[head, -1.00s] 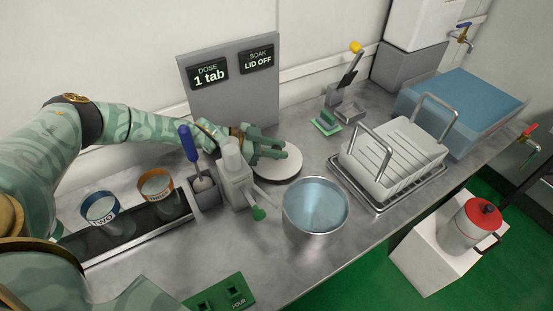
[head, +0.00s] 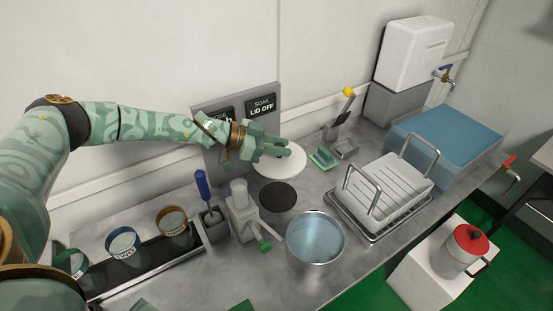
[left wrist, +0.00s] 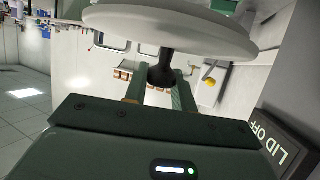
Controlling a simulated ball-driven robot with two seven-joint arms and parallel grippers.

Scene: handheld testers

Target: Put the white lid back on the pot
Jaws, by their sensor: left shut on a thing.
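The round white lid (head: 281,163) is held up above the counter by my left gripper (head: 283,148). In the left wrist view the fingers (left wrist: 163,88) are shut on the lid's dark knob (left wrist: 162,68), and the white disc (left wrist: 175,27) lies across the top of the picture. The open metal pot (head: 315,240) stands on the counter with bluish water in it, nearer and to the right of the lid. A dark round mat (head: 278,197) lies bare below the lid. My right gripper is not in view.
A white dispenser with a green tip (head: 242,214) stands left of the pot. A blue-handled brush (head: 203,190) in a holder is beside it. A white rack on a tray (head: 385,185) stands right of the pot. A sign board (head: 235,100) stands behind.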

